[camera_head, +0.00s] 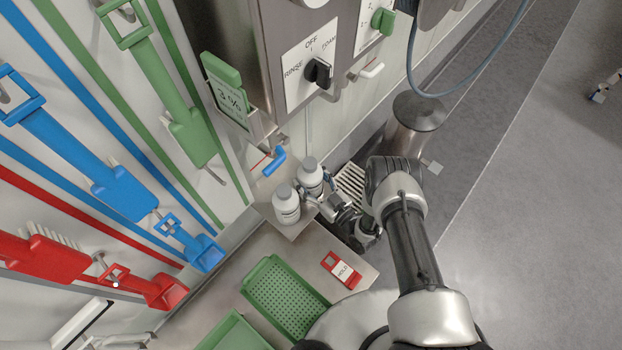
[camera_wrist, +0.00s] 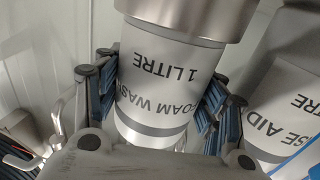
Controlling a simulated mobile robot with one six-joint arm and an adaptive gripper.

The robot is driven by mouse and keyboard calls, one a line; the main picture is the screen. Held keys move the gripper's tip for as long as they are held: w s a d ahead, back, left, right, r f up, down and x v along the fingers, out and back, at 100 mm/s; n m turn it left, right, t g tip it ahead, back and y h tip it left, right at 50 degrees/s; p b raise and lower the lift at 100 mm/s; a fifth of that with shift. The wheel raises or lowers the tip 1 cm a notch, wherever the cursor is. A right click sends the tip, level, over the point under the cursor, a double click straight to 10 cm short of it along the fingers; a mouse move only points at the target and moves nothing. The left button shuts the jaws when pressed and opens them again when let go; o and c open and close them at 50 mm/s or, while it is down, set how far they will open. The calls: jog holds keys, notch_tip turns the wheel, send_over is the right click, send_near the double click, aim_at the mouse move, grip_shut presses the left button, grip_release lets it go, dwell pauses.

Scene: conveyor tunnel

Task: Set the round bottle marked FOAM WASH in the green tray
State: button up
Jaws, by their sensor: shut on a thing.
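The round white FOAM WASH bottle (camera_head: 311,178) is at the steel shelf beside a second bottle. In the wrist view its label (camera_wrist: 158,95) reads FOAM WASH 1 LITRE, upside down. My gripper (camera_head: 325,190) is shut on it, with a finger on each side of the body (camera_wrist: 150,100). I cannot tell whether its base touches the shelf. A green perforated tray (camera_head: 285,298) lies on the steel counter below and nearer, and looks empty. My gripper is up and to the right of this tray.
A RINSE AID bottle (camera_wrist: 288,125) stands close beside the held one; it is the left bottle in the head view (camera_head: 286,205). A red HOLD tag (camera_head: 343,270) lies right of the tray. Another green container (camera_head: 235,335) is nearer. A blue-handled valve (camera_head: 274,161) is behind.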

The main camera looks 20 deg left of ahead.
aim_at(317, 178)
jog(key=shift+c, duration=1)
jog(key=shift+r, duration=0.2)
jog(key=shift+r+p, duration=1.2)
jog(key=shift+r, duration=0.2)
jog(key=shift+r+p, duration=1.1)
jog(key=shift+r, duration=0.25)
jog(key=shift+d+f, duration=0.1)
